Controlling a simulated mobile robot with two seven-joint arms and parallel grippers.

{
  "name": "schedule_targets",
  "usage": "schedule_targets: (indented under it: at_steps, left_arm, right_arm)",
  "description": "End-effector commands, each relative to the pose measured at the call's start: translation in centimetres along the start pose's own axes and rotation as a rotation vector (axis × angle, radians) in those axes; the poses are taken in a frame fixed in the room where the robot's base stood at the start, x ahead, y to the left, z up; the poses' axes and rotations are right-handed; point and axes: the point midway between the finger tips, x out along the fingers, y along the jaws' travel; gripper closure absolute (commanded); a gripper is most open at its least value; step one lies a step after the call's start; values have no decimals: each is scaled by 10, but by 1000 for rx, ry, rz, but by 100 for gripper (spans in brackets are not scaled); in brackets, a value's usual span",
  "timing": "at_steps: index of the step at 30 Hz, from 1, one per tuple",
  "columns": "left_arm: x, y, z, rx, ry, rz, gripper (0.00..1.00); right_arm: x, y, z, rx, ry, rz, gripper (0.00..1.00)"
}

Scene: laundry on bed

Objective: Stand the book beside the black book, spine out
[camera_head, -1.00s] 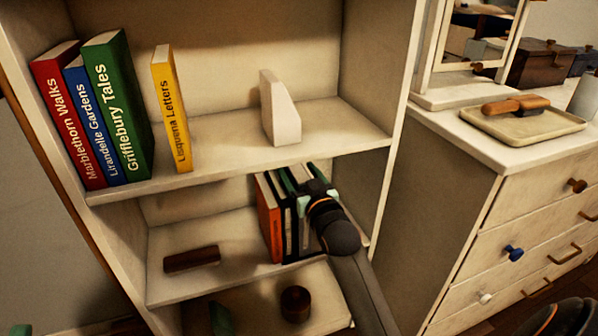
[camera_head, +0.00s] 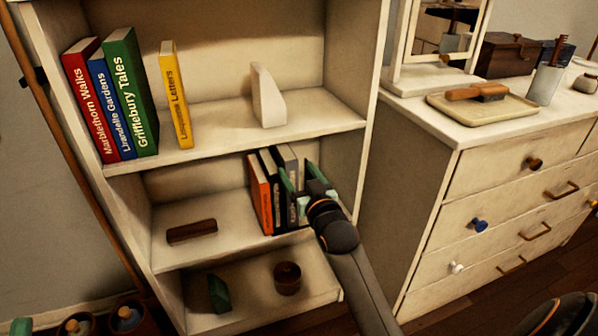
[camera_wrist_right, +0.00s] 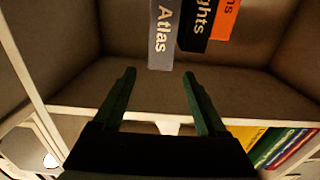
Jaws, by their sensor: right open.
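The black book (camera_head: 274,196) stands on the middle shelf, between an orange book (camera_head: 260,194) and a grey book (camera_head: 286,160). The grey book stands upright with its spine outward; the spine reads "Atlas" in the right wrist view (camera_wrist_right: 163,36). There the black book (camera_wrist_right: 199,28) is beside it. My right gripper (camera_head: 303,186) is open in front of the grey book and partly hides it. In the wrist view the space between its fingers (camera_wrist_right: 160,85) is empty, and the grey book is beyond the fingertips.
The upper shelf holds several coloured books, including a yellow one (camera_head: 177,95), and a white bookend (camera_head: 267,95). A dark wooden block (camera_head: 192,231) lies left on the middle shelf. A dresser (camera_head: 480,215) stands close on the right.

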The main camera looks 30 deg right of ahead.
Motion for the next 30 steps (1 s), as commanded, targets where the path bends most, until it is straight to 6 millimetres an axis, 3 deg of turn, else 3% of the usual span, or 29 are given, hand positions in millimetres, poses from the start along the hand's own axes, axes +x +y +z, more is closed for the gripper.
schedule_targets:
  at_steps: [4, 7, 8, 13, 15, 19, 23, 30]
  left_arm:
    - [0, 0, 0, 2, 0, -1, 50]
    - [0, 0, 0, 2, 0, -1, 50]
    - [0, 0, 0, 2, 0, -1, 50]
    - [0, 0, 0, 1, 0, -1, 50]
    - [0, 0, 0, 1, 0, -1, 50]
    - [0, 0, 0, 0, 0, -1, 50]
    - [0, 0, 0, -1, 0, -1, 50]
    - [0, 1, 0, -3, 0, -1, 50]
  right_arm:
    - [-11, -8, -10, -35, 50, -25, 25]
    - [-44, -34, -37, -114, 189, -103, 25]
    - [-59, -46, -48, -141, 245, -140, 25]
    - [-173, -118, -109, -201, 575, -379, 25]
    - [-218, -137, -130, -185, 683, -459, 25]
    - [-279, -153, -158, -138, 822, -554, 25]
    - [-304, -156, -171, -108, 882, -588, 25]
    - [-306, -156, -173, -106, 888, -590, 25]
